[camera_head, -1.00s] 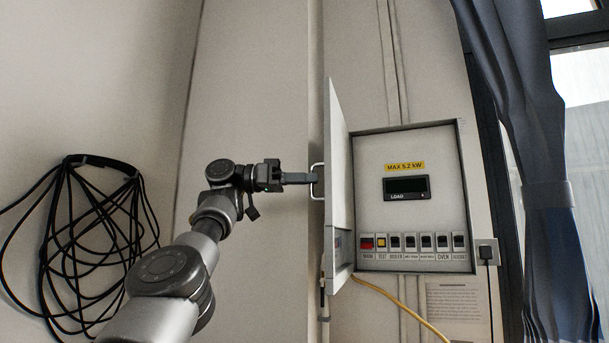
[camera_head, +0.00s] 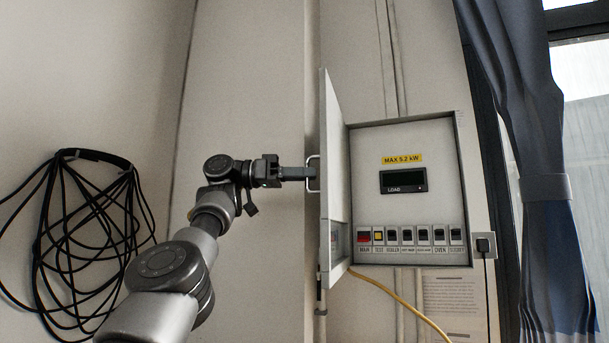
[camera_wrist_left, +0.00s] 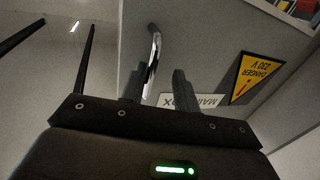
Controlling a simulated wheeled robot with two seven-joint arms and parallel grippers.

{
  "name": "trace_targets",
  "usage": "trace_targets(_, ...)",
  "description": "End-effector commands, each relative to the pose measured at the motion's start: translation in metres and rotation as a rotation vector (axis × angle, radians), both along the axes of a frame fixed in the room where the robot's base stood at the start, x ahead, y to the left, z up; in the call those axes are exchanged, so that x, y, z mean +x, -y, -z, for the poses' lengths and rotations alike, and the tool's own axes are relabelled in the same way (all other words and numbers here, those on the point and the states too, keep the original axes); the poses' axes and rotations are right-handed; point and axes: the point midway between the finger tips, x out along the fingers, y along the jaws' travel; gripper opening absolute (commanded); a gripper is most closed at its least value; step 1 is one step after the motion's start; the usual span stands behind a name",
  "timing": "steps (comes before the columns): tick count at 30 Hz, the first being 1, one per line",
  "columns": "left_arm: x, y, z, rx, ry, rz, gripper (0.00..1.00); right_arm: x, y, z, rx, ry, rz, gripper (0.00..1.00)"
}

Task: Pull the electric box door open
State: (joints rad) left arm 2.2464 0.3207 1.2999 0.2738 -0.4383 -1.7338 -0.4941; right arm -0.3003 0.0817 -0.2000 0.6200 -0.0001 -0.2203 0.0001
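The electric box (camera_head: 458,190) is on the wall in the head view. Its grey door (camera_head: 334,190) stands swung far out to the left, nearly edge-on, with the inside exposed. The door's metal loop handle (camera_head: 313,160) is on its outer face; it also shows in the left wrist view (camera_wrist_left: 152,62). My left gripper (camera_head: 308,173) is at the handle. In the left wrist view its two fingers (camera_wrist_left: 158,88) stand apart, with the handle between them and a visible gap to the right finger. My right gripper is not in view.
Inside the box are a load display (camera_head: 404,181) and a row of switches (camera_head: 410,236). A yellow cable (camera_head: 395,299) hangs below. Black cables (camera_head: 85,220) hang on the left wall. A blue curtain (camera_head: 540,150) hangs at right. Bare wall lies left of the door.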

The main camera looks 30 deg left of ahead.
Motion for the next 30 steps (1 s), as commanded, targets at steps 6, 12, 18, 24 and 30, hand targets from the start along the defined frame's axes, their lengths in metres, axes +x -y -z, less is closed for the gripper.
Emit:
trace_targets(6, -0.004, -0.007, 0.0, 0.0, 0.0, 0.0, 0.3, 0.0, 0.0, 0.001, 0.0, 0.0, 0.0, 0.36)
trace_targets(12, -0.024, -0.039, -0.001, -0.002, 0.001, -0.002, 0.3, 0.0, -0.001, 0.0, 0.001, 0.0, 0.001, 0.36)
trace_targets(18, -0.044, -0.07, -0.002, -0.002, 0.001, -0.001, 0.3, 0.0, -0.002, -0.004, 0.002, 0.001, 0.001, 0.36)
trace_targets(24, -0.055, -0.088, -0.001, -0.001, 0.0, -0.001, 0.3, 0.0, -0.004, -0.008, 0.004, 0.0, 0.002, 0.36)
trace_targets(30, -0.058, -0.092, 0.0, 0.0, 0.0, -0.001, 0.3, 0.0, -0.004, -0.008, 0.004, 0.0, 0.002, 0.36)
